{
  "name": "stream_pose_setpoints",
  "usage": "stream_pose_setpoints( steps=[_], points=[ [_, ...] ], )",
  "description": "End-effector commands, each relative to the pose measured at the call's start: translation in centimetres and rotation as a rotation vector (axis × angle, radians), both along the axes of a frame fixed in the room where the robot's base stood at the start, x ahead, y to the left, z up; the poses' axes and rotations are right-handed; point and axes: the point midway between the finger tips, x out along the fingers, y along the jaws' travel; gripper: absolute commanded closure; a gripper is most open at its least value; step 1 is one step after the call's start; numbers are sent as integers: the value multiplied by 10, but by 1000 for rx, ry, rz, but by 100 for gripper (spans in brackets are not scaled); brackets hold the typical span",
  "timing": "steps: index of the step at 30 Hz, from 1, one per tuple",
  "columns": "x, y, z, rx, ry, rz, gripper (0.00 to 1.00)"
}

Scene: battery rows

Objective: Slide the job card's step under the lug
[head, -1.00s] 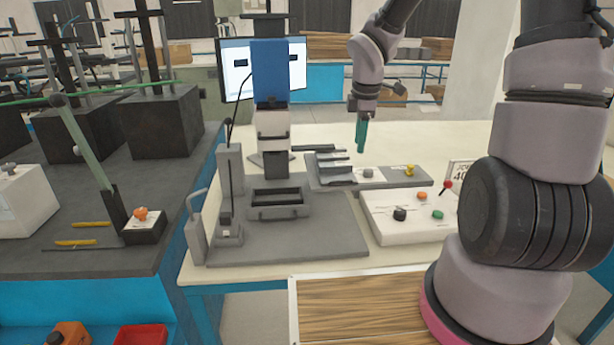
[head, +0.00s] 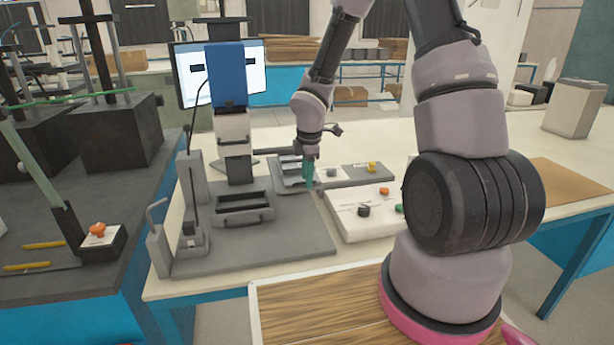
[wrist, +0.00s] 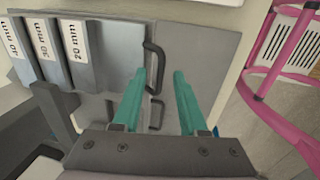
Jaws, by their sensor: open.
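A grey stepped block (wrist: 95,50) with white labels 40 mm, 30 mm and 20 mm fills the upper left of the wrist view; it also shows in the head view (head: 287,173). A dark handle (wrist: 161,68) stands on its right side. My gripper (wrist: 160,72) is open and empty, its green fingers on either side of the handle in the picture; contact cannot be told. In the head view my gripper (head: 309,172) is beside the block's right end. I cannot make out the lug, and the job card is not visible now.
A press with a blue head (head: 227,75) stands left, above a dark tray (head: 243,205) with a handle on a grey base plate. A white control box (head: 375,225) with coloured knobs is to the right. A pink frame (wrist: 285,50) lies right in the wrist view.

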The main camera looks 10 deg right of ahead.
Motion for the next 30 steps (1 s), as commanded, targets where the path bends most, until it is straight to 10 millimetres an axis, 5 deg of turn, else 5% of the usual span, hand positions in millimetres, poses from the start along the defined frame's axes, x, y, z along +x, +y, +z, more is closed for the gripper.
stream_pose_setpoints(
  steps=[6,10,30],
  points=[
    [0,0,0,0,0,0,58],
    [0,0,0,0,0,0,100],
    [0,0,0,0,-1,0,100]
  ],
)
